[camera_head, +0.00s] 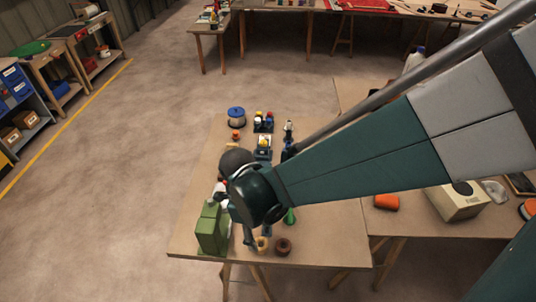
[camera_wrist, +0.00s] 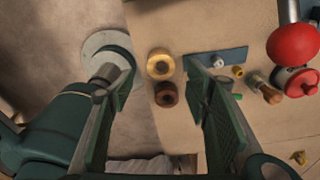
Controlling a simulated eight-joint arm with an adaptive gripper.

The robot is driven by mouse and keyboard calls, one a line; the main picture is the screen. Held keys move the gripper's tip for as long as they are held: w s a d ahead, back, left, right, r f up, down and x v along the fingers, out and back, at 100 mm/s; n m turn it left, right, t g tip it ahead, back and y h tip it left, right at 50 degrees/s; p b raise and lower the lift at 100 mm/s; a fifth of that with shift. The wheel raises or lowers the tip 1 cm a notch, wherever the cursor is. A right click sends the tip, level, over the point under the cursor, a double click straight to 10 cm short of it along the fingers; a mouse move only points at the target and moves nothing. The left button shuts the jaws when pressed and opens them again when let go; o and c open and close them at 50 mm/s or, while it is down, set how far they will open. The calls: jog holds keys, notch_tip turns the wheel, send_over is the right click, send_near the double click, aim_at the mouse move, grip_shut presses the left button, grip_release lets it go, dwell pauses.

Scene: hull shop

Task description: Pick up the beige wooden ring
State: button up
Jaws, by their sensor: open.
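The beige wooden ring (camera_head: 262,244) lies near the front edge of the table, beside a darker brown ring (camera_head: 283,247). In the wrist view the beige ring (camera_wrist: 152,67) lies between my fingers, towards their tips, with the brown ring (camera_wrist: 166,95) just below it in the picture. My gripper (camera_wrist: 161,72) is open and empty, a finger on each side of the two rings.
A green box-like object (camera_head: 212,230) stands left of the rings. A blue plate (camera_wrist: 222,60) lies right of the beige ring, near a red ball-shaped thing (camera_wrist: 293,44). A blue-rimmed pot (camera_head: 236,115) stands at the table's back. The table edge runs close left of the rings in the wrist view.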

aim_at(261, 245)
jog(key=shift+f, duration=0.15)
jog(key=shift+d+f+b, duration=0.15)
jog(key=shift+f+b, duration=0.2)
jog(key=shift+f, duration=0.8)
jog(key=shift+d+f+b, duration=0.2)
jog(key=shift+f+b, duration=0.25)
jog(key=shift+f, duration=0.85)
jog(key=shift+d+f+b, duration=0.15)
jog(key=shift+f+b, duration=0.25)
jog(key=shift+f, duration=0.9)
jog(key=c, duration=1)
